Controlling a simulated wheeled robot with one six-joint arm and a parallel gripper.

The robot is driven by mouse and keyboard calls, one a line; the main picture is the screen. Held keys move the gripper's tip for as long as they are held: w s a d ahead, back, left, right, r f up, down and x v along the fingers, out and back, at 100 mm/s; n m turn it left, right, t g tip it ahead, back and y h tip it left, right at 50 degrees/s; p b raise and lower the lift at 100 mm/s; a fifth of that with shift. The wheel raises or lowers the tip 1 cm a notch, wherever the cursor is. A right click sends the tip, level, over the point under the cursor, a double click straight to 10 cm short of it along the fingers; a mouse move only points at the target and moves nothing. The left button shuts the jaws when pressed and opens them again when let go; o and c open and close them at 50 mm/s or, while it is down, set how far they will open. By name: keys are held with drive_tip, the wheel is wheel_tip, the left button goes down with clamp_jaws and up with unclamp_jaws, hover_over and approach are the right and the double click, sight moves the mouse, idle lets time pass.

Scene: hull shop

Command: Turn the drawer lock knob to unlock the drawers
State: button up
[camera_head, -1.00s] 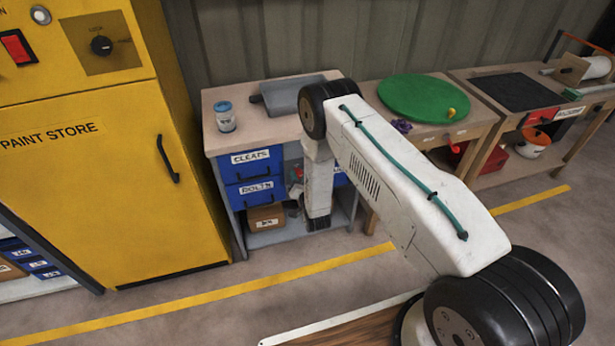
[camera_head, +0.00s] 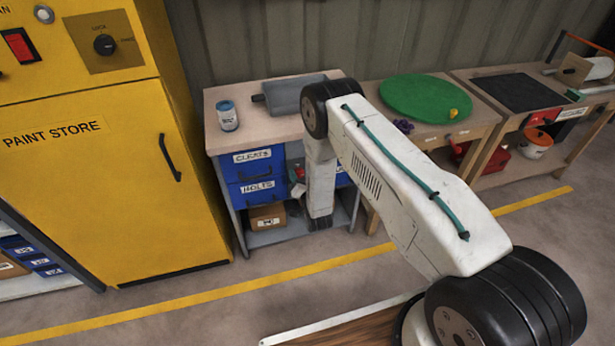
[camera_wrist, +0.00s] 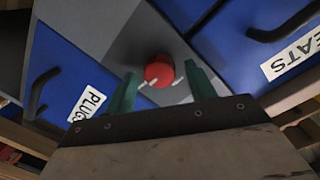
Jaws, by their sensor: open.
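The lock knob (camera_wrist: 158,71) is round and red with a white mark. In the wrist view it sits on a grey panel between the blue PLUGS drawer (camera_wrist: 62,80) and the blue CLEATS drawer (camera_wrist: 262,40). My gripper (camera_wrist: 160,88) is open, its two green fingers to either side of the knob in that view; I cannot tell whether they touch it. In the head view a small red part of the knob (camera_head: 299,173) shows beside my arm, which hides most of the panel. The CLEATS drawer (camera_head: 252,164) and BOLTS drawer (camera_head: 256,191) are shut.
A blue-lidded jar (camera_head: 228,116) and a grey tool (camera_head: 285,96) are on the bench top. A cardboard box (camera_head: 266,217) sits on the shelf below. The yellow paint store cabinet (camera_head: 90,190) stands left; a green disc (camera_head: 424,98) lies on the right-hand table.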

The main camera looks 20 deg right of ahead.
drive_tip(key=s, duration=0.7)
drive_tip(key=shift+s+r, duration=0.35)
